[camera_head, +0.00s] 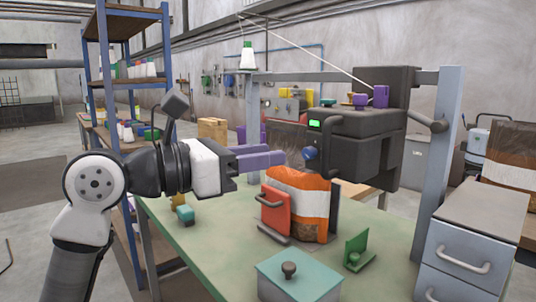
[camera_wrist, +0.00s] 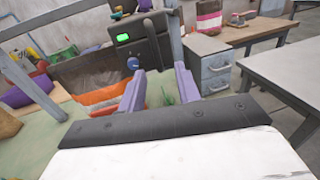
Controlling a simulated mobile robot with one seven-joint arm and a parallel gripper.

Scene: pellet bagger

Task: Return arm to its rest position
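My gripper (camera_head: 274,156) has two purple fingers and is held above the green table (camera_head: 215,248), pointing right toward the bagging machine. In the wrist view my gripper (camera_wrist: 161,72) shows its fingers spread apart with nothing between them. An orange and white bag (camera_head: 312,205) stands upright under the dark bagging machine (camera_head: 350,140), just beyond and below the fingers. A red plate with a handle (camera_head: 275,213) stands in front of the bag. The machine (camera_wrist: 128,42) also shows in the wrist view, with a lit green display.
A teal box with a knob (camera_head: 300,277) and a green bracket (camera_head: 357,250) are on the near table. A grey post (camera_head: 436,170) and drawer cabinet (camera_head: 470,240) stand right. A blue-framed shelf (camera_head: 128,80) rises behind my arm. Air above the table's left part is free.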

